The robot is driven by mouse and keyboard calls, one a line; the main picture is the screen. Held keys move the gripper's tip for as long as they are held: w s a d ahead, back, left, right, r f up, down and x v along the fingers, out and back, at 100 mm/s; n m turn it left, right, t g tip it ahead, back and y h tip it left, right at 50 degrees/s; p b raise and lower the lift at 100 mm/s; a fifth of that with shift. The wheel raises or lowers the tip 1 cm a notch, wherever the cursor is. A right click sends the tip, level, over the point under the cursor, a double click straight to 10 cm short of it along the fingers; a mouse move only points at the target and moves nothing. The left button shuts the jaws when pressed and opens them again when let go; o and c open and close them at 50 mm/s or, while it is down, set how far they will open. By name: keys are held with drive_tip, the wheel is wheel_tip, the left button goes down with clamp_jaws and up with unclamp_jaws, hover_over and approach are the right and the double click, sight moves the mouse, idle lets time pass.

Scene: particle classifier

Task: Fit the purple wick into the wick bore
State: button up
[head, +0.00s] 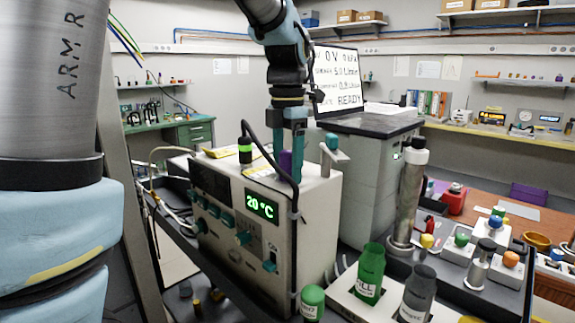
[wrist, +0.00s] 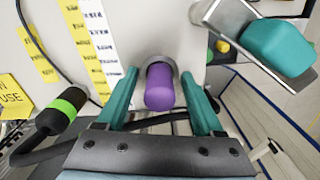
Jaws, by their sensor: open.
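The purple wick (wrist: 160,90) stands at a round grey metal ring (wrist: 156,64) on top of the cream instrument box. The ring looks like the wick bore, but the wick hides its inside, so I cannot tell how deep the wick sits. In the head view the wick (head: 285,162) is a small purple patch partly behind the fingers. My gripper (wrist: 159,76) has its two teal fingers open, one on each side of the wick, with visible gaps. In the head view my gripper (head: 288,160) points down over the top of the box.
A metal bracket with a teal knob (head: 333,142) stands close to the right of my gripper. A black-and-green capped post (head: 245,152) with a black cable stands on the left. Green and grey bottles (head: 369,275) stand in front at the right.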

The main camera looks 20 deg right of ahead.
wheel_tip(320, 180, up, 12)
drive_tip(key=shift+r+b, duration=0.2)
drive_tip(key=shift+b, duration=0.25)
idle(0.5)
